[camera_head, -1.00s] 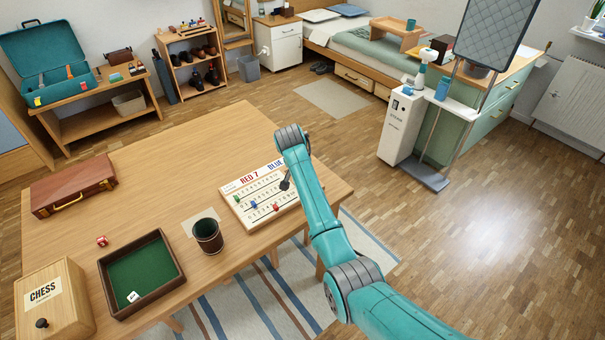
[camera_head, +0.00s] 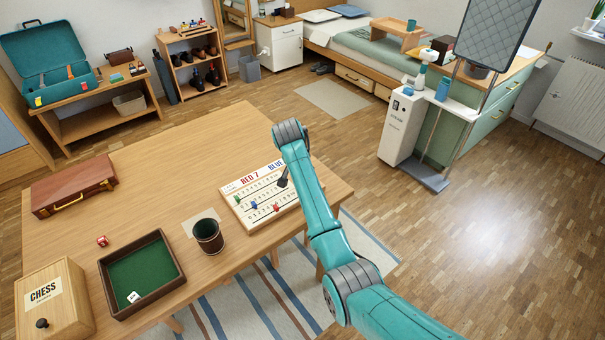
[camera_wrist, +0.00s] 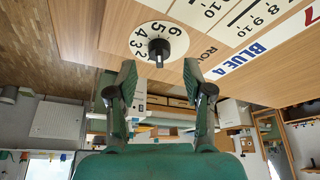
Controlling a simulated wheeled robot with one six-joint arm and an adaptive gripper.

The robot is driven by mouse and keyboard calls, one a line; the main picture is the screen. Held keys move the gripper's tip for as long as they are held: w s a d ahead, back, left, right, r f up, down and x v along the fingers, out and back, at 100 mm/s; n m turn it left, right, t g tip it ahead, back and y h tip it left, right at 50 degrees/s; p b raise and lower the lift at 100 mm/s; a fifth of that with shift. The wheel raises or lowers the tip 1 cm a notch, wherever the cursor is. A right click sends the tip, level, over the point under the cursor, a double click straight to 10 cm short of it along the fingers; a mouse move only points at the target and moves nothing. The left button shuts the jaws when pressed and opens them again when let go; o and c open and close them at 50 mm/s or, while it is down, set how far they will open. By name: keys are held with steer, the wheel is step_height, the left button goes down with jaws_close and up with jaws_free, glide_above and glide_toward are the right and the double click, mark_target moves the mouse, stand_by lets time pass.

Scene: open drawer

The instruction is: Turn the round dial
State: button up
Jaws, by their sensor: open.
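The round dial (camera_wrist: 140,36) is a white disc with printed numbers and a black knob (camera_wrist: 158,47) at its middle, set in the wooden score board; it shows in the wrist view, at top centre. My gripper (camera_wrist: 159,66) is open and empty, its two fingers apart on either side of the knob in the picture. My arm hides the dial there.
On the wooden table (camera_head: 150,205) are a dark cup (camera_head: 208,236), a green-lined tray (camera_head: 148,276), a red die (camera_head: 102,241), a chess box (camera_head: 70,300) and a brown case (camera_head: 75,188). Small coloured pegs stand on the board. The table's back middle is clear.

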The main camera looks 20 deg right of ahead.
steer(key=v, duration=0.9)
